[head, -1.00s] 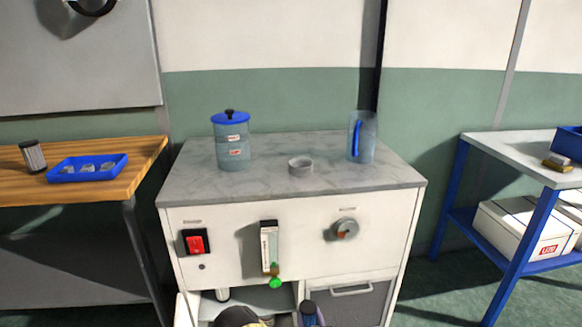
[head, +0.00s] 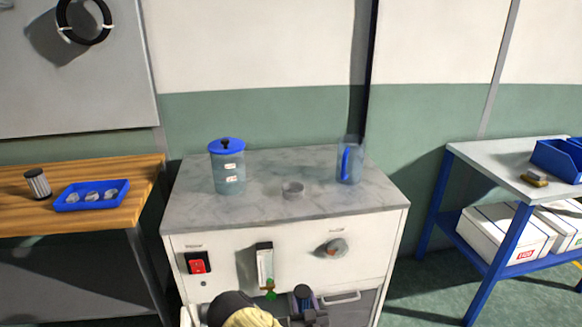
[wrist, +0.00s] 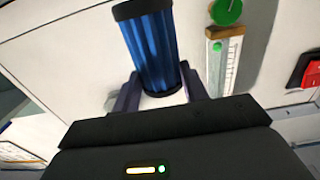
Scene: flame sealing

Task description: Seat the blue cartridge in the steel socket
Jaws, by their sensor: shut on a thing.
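The blue cartridge (wrist: 150,48), ribbed with black end caps, is held between the two fingers of my gripper (wrist: 160,80) in the wrist view. It stands slightly tilted in that picture, in front of the white cabinet face. In the head view my gripper (head: 306,316) is at the bottom edge, and the cartridge's dark top (head: 303,292) shows just above it, in front of the cabinet.
Side tables flank the cabinet.

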